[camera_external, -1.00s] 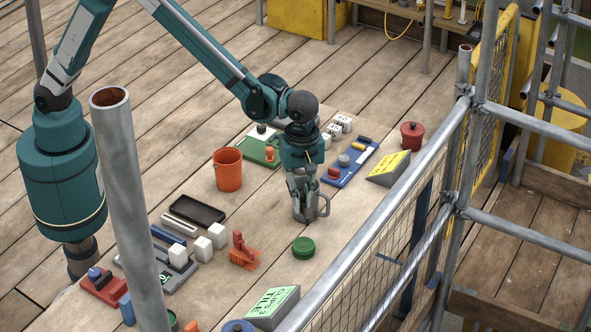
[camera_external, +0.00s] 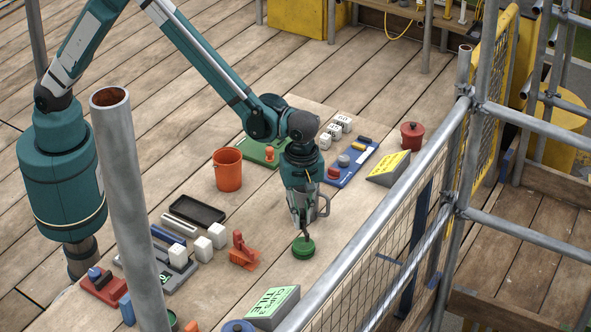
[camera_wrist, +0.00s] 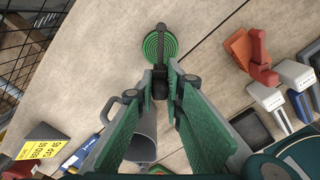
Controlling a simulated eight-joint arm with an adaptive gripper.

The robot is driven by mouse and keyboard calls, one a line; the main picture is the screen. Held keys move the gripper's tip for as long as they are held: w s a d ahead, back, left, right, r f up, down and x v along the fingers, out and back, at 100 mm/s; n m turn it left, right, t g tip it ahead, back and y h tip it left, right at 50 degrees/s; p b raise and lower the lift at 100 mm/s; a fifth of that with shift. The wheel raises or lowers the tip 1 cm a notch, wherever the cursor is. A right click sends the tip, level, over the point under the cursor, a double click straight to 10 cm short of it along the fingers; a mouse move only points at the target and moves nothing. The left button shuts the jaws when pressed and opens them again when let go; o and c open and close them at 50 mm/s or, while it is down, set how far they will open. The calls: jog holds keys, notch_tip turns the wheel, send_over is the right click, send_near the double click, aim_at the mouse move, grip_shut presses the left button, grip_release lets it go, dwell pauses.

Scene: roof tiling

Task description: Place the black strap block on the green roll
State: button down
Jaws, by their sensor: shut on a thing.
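The green roll (camera_external: 303,249) is a round green disc lying on the boards; the wrist view shows its ringed top (camera_wrist: 150,52). My gripper (camera_wrist: 160,92) is shut on the black strap block (camera_wrist: 159,79), a dark piece with a narrow strap reaching forward across the roll in the wrist view. In the external view my gripper (camera_external: 304,223) is at the roll's far side, with the dark piece showing just above the roll. I cannot tell whether the block touches the roll.
A grey mug (camera_external: 323,206) stands right behind my gripper. An orange-red piece (camera_external: 243,252) lies left of the roll, and a tile box (camera_external: 272,307) lies in front. An orange bucket (camera_external: 228,170) stands farther back. A metal railing runs along the right.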

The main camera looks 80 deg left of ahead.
aim_at(301, 211)
jog(key=shift+f, duration=0.2)
jog(key=shift+f, duration=1.9)
jog(key=shift+f, duration=0.15)
jog(key=c, duration=2.4)
grip_release()
jog(key=shift+r, duration=0.2)
notch_tip(301, 211, up, 12)
